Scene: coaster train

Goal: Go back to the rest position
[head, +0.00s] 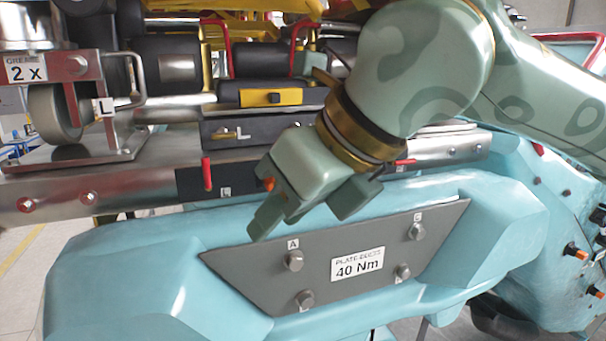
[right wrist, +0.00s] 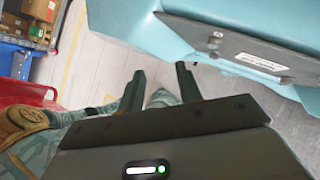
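My right gripper (head: 300,222) hangs in front of the train, just above a grey plate (head: 245,275) on its light blue body. Its two fingers are apart with nothing between them. In the right wrist view the open fingers (right wrist: 160,70) point toward the floor beside the blue body, with the grey plate (right wrist: 228,48) to their right. My right arm comes in from the upper right. My left gripper is not in view in the head view, and I cannot make it out in the right wrist view.
The plate carries several bolts, such as bolt A (head: 294,260), and a 40 Nm label (head: 357,264). A steel rail (head: 130,192) with a red lever (head: 207,173) lies behind. A wheel unit (head: 55,112) stands left. Shelves with boxes (right wrist: 30,30) stand beyond open floor (right wrist: 100,70).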

